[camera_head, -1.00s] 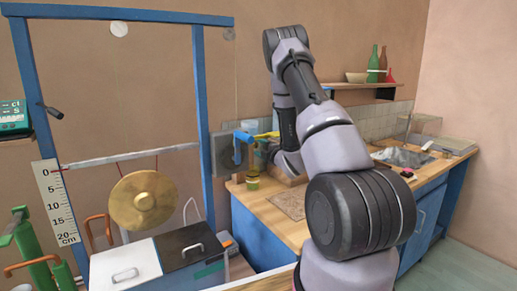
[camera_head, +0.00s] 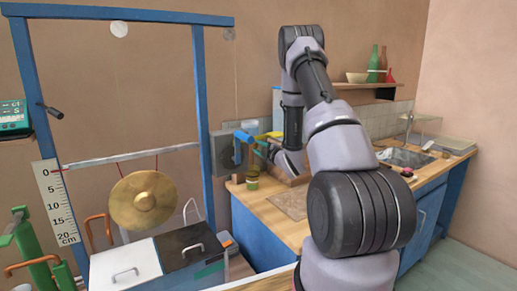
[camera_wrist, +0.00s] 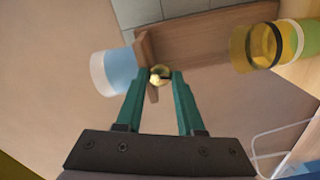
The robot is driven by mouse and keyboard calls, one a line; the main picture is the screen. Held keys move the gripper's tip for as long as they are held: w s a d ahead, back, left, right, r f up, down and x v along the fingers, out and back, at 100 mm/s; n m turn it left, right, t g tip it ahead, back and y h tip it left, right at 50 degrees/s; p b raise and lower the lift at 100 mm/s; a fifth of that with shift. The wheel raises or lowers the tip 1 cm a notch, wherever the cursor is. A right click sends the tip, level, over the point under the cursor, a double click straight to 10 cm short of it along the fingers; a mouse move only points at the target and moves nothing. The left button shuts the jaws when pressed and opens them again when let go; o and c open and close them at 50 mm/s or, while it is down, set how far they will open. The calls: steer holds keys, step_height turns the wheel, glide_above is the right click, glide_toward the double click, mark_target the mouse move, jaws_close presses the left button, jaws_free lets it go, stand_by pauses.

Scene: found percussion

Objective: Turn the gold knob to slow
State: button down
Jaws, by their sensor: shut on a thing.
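The gold knob (camera_wrist: 159,75) shows in the wrist view as a small shiny ball with a dark mark, in front of a brown wooden piece. My gripper (camera_wrist: 160,80) has its two teal fingers on either side of the knob and is shut on it. In the head view my gripper (camera_head: 262,148) reaches left toward the panel by the blue post, above the counter's left end. The knob cannot be made out there, and I cannot read any slow marking in either view.
A blue and white cylinder (camera_wrist: 118,72) is close left of the fingers, and a yellow-green one (camera_wrist: 270,47) is to the right. A gold gong (camera_head: 143,200) hangs in the blue frame (camera_head: 203,90). A small jar (camera_head: 252,181) stands on the wooden counter (camera_head: 262,208).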

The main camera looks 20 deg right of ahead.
steer(key=m, duration=0.7)
steer(key=shift+d, duration=0.1)
steer(key=m, duration=0.4)
steer(key=shift+m, duration=1.5)
steer(key=shift+f, duration=0.1)
steer(key=c, duration=0.5)
jaws_free()
steer(key=shift+c, duration=0.2)
steer(key=s+d, duration=0.2)
steer(key=s, duration=0.8)
steer(key=shift+s, duration=0.35)
